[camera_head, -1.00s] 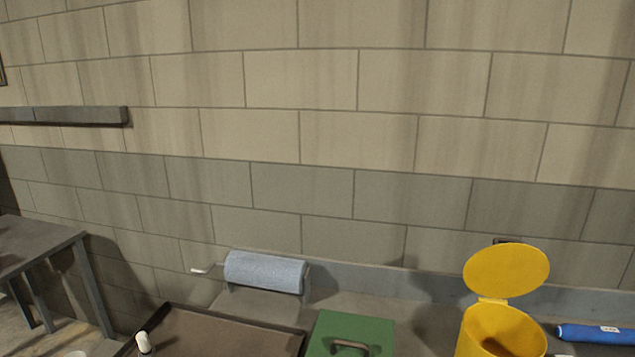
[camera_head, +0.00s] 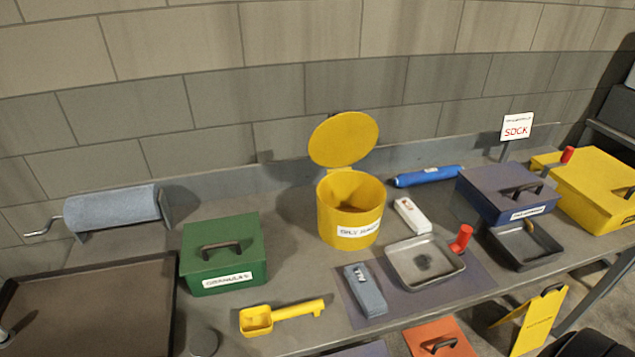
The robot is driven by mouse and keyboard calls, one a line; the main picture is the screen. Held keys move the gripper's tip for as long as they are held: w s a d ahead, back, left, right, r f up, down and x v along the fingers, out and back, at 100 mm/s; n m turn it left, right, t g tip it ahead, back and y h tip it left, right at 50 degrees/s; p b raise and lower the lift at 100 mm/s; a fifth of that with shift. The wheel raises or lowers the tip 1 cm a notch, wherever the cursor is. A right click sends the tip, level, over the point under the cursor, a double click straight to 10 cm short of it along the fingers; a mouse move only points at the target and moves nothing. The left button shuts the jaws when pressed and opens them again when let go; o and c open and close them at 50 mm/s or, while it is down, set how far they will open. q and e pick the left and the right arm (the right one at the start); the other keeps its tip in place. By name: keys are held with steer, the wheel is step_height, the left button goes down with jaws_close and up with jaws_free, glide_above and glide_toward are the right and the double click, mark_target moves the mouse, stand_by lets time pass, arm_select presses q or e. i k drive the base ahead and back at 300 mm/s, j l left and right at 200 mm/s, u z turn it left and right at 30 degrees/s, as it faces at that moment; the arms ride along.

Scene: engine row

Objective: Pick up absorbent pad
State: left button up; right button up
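A roll of blue-grey sheet material (camera_head: 112,208) sits on a crank holder at the far left. Neither of my grippers is in view.
A white packet (camera_head: 411,215), a blue tube (camera_head: 428,176), a dark blue box (camera_head: 506,192) and a yellow case (camera_head: 592,187) lie towards the right.

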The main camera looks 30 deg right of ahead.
mark_target(372, 304)
steer(key=z, duration=1.75)
